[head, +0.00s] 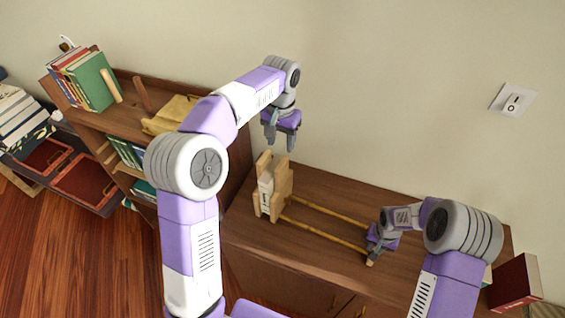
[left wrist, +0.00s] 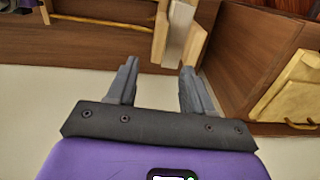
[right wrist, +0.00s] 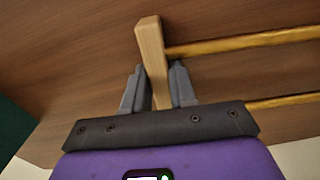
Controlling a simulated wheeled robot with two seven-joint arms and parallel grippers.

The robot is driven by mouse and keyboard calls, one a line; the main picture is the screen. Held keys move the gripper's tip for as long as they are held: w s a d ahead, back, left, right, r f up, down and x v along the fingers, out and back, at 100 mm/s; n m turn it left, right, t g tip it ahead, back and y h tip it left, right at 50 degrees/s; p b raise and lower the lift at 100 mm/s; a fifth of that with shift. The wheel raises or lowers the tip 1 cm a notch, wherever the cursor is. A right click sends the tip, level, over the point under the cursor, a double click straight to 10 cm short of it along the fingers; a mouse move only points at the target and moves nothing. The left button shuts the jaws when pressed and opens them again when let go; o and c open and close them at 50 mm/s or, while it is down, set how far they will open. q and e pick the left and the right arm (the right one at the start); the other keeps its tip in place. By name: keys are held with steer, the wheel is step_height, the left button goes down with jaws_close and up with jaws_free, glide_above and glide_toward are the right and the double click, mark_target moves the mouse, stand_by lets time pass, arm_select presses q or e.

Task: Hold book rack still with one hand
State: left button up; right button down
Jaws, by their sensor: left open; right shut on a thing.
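The wooden book rack (head: 320,215) lies on top of the low brown cabinet. It has a pale upright end at the left, two long golden rods and a pale end piece (head: 371,262) at the right. A white book or block (head: 265,190) stands at its left end. My right gripper (head: 374,250) is shut on the rack's right end piece, which also shows between its fingers in the right wrist view (right wrist: 152,62). My left gripper (head: 280,142) is open and empty, above and behind the rack's left end. In the left wrist view that end (left wrist: 182,38) shows just beyond the open fingers (left wrist: 158,85).
A taller shelf at the left holds several upright books (head: 85,80) and a yellow folded item (head: 170,115). The wall with a switch (head: 513,100) is close behind. The cabinet top (head: 350,197) has free room around the rods.

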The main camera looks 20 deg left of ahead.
mark_target(281, 164)
arm_select(q)
step_height(281, 164, down, 12)
steer(key=shift+r, duration=0.25)
stand_by(0.3)
jaws_close()
stand_by(0.4)
